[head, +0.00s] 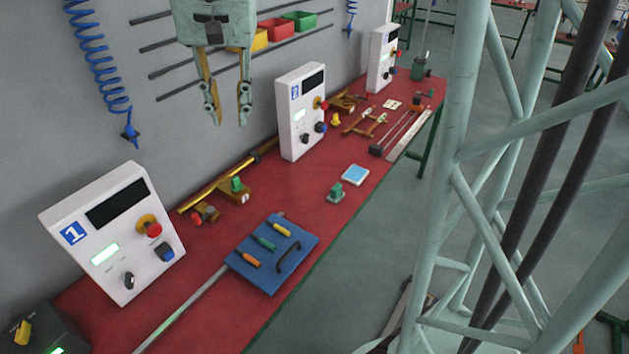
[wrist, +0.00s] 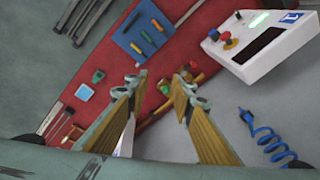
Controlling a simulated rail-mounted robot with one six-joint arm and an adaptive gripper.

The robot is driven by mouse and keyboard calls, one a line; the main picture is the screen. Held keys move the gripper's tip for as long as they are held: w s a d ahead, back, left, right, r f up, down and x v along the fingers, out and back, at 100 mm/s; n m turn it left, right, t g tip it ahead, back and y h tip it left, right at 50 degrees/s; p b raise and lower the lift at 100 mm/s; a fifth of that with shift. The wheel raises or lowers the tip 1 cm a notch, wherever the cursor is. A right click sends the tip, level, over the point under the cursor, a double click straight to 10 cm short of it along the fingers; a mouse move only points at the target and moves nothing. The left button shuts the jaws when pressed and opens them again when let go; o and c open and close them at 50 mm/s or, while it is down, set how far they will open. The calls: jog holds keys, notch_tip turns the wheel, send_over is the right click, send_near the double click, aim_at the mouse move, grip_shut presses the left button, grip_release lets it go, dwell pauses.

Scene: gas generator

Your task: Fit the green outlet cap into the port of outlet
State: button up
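A small green cap-like piece (head: 335,192) stands loose on the red bench near its front edge, and it also shows in the wrist view (wrist: 98,76). A brass pipe fitting with a green part on top (head: 237,185) lies near the wall; which opening is the outlet port, I cannot tell. A red-knobbed fitting (head: 205,213) sits beside it. My gripper (head: 226,112) hangs open and empty in the air, by the wall in the head view. Its two fingers (wrist: 165,85) are spread in the wrist view and partly hide the brass fittings.
White control box 1 (head: 110,240) stands at the left, and another box (head: 301,110) stands farther along. A blue tool mat (head: 302,240) and a light-blue square (head: 355,174) lie on the bench. A blue coiled hose (head: 98,60) hangs on the wall.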

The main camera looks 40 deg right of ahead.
jog(key=s+a+r+n+t, duration=0.1)
jog(key=s+n, duration=0.2)
jog(key=s, duration=1.2)
jog(key=s+a+r+n, duration=0.1)
jog(key=s+n, duration=0.3)
jog(key=s, duration=1.2)
jog(key=shift+a+r+t, duration=0.4)
jog(key=shift+a, duration=0.15)
jog(key=shift+s, duration=0.1)
notch_tip(320, 180, down, 9)
jog(key=b, duration=0.9)
jog(key=shift+f+b, duration=0.2)
jog(key=shift+b, duration=0.15)
